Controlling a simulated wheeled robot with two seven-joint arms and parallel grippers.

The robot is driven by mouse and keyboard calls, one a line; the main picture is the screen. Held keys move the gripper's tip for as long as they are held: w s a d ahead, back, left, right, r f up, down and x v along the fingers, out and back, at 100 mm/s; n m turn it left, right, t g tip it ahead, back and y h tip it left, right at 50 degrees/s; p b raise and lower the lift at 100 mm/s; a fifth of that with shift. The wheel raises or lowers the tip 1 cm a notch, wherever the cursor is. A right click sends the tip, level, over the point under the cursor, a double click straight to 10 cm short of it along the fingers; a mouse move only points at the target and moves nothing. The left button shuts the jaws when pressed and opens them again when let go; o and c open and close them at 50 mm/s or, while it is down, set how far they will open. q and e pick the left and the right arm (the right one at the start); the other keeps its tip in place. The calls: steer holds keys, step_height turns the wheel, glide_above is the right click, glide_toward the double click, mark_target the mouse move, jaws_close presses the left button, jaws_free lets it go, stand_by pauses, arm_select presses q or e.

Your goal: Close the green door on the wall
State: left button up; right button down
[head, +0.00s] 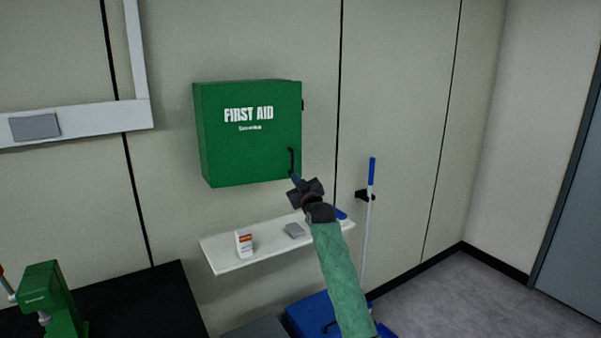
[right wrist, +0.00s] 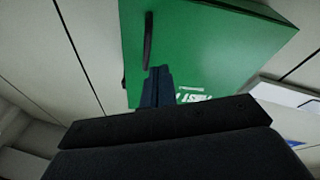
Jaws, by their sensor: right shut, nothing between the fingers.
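The green first aid cabinet (head: 250,150) hangs on the wall in the head view, with its green door facing me. The door lies flat against the cabinet body and looks shut. A black handle (head: 291,160) is at the door's lower right. My right gripper (head: 294,177) is just below the handle, close to the door's lower right corner; its fingers are shut and empty. In the right wrist view the green door (right wrist: 215,50) fills the upper middle, and the handle (right wrist: 148,40) is just beyond my fingertips (right wrist: 158,72). I cannot tell whether they touch the door. My left gripper is out of view.
A white shelf (head: 260,256) below the cabinet holds a small white and orange box (head: 244,243) and a grey item (head: 295,230). A blue-handled pole (head: 370,185) stands right of it. A green device (head: 50,300) stands at lower left.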

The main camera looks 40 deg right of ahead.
steer(key=s+d+m+g+h, duration=0.1)
steer(key=s+d+m+g, duration=0.1)
steer(key=s+d+m, duration=0.3)
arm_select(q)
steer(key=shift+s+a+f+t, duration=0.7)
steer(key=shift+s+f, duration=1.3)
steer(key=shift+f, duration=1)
arm_select(e)
steer(key=p, duration=0.4)
glide_toward(298, 170)
steer(key=shift+g+y, duration=0.4)
steer(key=p+x, duration=0.1)
steer(key=x, duration=0.1)
steer(key=p+x, duration=0.1)
steer(key=x, duration=0.1)
steer(key=r+p+x, duration=0.1)
steer(key=p+x, duration=0.1)
steer(key=shift+w+d+r, duration=0.1)
steer(key=shift+w+d, duration=0.1)
steer(key=shift+w, duration=0.05)
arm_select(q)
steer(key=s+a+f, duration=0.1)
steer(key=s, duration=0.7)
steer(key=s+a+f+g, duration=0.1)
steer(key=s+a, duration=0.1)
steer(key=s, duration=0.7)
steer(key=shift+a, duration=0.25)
arm_select(e)
steer(key=shift+w, duration=0.1)
